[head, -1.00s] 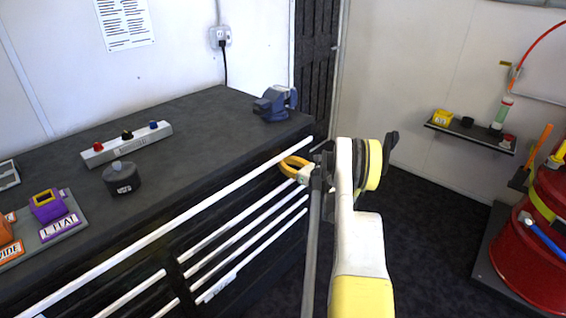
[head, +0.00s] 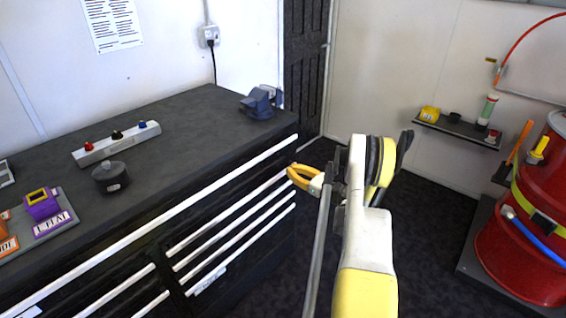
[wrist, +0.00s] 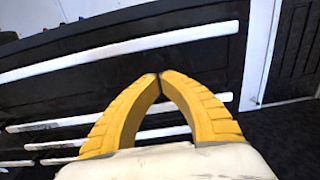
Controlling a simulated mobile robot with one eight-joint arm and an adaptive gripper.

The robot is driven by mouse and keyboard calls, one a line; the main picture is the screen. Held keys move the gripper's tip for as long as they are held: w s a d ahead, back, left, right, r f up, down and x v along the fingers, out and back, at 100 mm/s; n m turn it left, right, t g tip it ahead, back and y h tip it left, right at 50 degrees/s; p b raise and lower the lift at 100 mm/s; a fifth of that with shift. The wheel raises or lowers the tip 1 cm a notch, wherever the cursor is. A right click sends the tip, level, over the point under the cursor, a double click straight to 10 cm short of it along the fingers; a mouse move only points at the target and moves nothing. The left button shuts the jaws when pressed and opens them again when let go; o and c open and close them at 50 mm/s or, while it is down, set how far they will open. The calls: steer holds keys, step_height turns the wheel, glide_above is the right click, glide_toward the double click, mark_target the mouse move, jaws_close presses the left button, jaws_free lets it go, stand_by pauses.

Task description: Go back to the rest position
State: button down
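My gripper (head: 291,173) has yellow fingers and is in front of the dark workbench's drawer side, left of my arm in the head view. In the wrist view my gripper (wrist: 159,77) shows its two ribbed yellow fingers meeting at the tips, with nothing between them. The drawer fronts with long white handles (wrist: 130,48) lie behind the fingers. I cannot tell the exact gap between the fingers and the bench.
The workbench (head: 190,130) carries a blue vise (head: 260,103), a white strip with coloured knobs (head: 117,143), a dark round weight (head: 110,178) and a purple holder (head: 41,204). A red drum (head: 525,240) and a small shelf (head: 455,130) stand right. Dark floor between is open.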

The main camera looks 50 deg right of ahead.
steer(key=shift+s, duration=0.75)
